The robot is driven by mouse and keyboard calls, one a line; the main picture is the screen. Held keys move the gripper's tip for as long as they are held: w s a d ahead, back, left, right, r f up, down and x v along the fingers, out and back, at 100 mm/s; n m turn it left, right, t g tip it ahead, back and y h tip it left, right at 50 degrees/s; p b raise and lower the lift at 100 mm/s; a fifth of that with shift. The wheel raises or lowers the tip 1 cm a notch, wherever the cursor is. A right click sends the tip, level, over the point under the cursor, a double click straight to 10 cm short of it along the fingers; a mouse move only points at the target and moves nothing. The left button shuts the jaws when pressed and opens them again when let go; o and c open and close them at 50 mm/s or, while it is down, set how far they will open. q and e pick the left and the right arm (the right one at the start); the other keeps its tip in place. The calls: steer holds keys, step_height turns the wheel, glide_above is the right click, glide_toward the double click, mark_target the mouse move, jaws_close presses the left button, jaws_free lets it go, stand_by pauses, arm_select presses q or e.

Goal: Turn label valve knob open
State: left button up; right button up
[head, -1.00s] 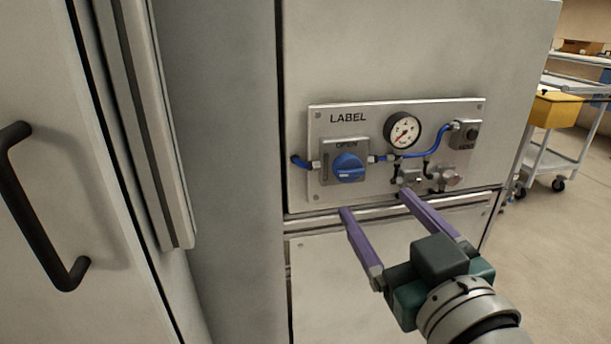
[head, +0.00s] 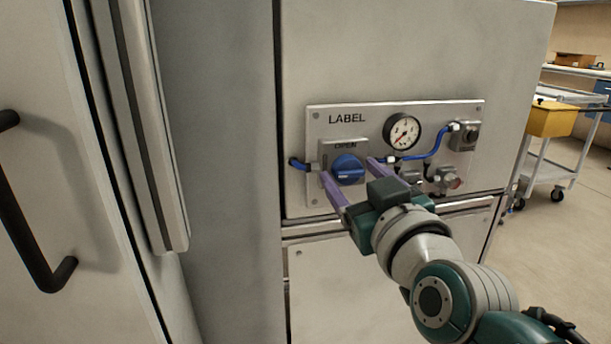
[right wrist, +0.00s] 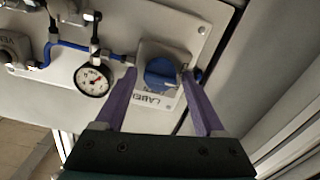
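The blue round valve knob (head: 347,169) sits on a grey block marked OPEN, on the LABEL panel (head: 392,116). Its white pointer mark lies roughly sideways in the head view. My right gripper (head: 346,167) is open, with one purple finger on each side of the knob. In the right wrist view the knob (right wrist: 161,73) shows upside down between the spread fingertips (right wrist: 158,72). I cannot tell whether either finger touches it. My left gripper is not in view.
A pressure gauge (head: 402,131), blue tubing (head: 428,149) and small fittings (head: 443,181) sit right of the knob. A door with a black handle (head: 30,215) stands at the left. A trolley with a yellow bin (head: 551,119) stands on open floor at the right.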

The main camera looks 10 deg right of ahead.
jaws_close()
stand_by(0.3)
steer(key=shift+m, duration=0.3)
steer(key=m+p, duration=0.1)
steer(key=m, duration=0.2)
steer(key=shift+m, duration=0.4)
steer(key=m, duration=0.4)
steer(key=shift+m, duration=0.3)
steer(key=m, duration=0.4)
steer(key=shift+m, duration=0.3)
steer(key=shift+m+b, duration=0.35)
steer(key=shift+m, duration=1.75)
